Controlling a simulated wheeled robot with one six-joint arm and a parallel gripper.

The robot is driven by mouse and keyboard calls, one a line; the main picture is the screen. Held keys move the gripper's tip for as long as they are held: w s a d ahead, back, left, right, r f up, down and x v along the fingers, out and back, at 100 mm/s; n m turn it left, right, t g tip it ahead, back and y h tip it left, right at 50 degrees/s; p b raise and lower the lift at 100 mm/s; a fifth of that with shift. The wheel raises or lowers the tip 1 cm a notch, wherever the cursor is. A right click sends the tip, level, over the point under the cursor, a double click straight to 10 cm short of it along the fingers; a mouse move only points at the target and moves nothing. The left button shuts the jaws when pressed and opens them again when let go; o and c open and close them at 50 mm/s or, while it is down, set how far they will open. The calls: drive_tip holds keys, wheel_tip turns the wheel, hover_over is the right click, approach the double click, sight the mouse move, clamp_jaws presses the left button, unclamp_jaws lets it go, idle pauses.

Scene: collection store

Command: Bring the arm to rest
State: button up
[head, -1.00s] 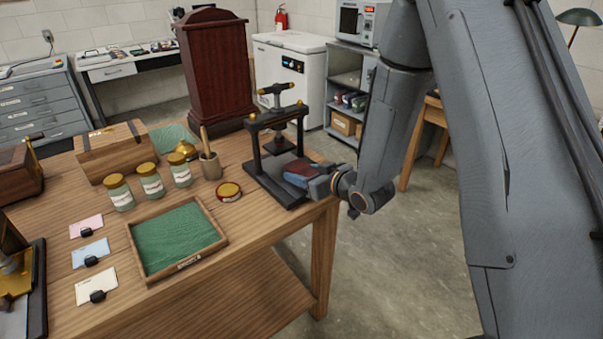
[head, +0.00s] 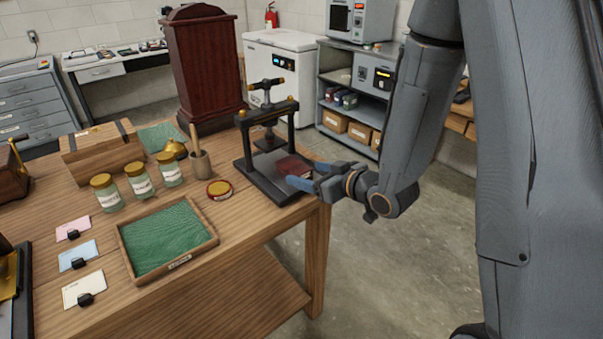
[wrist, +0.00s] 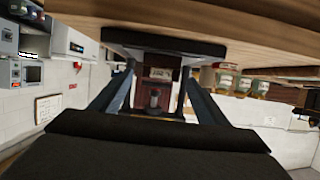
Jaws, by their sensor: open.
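My gripper (head: 309,176) is at the right end of the wooden table, beside the black screw press (head: 268,140). Its two blue-grey fingers are spread apart and point left toward the press. A dark red book (head: 292,164) lies on the press base, just beyond the fingertips; I cannot tell whether a finger touches it. In the wrist view the fingers of my gripper (wrist: 160,90) stand apart with a gap between them. The picture there is upside down, with the table (wrist: 230,20) along the top.
Glass jars (head: 138,180), a green-lined tray (head: 215,240), a round tin (head: 219,190) and a pestle and mortar (head: 200,165) stand on the table left of the press. A tall dark red cabinet (head: 206,65) stands behind. The floor (head: 400,270) right of the table is clear.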

drive_tip(key=shift+s+d+r, duration=0.15)
drive_tip(key=shift+s, duration=0.1)
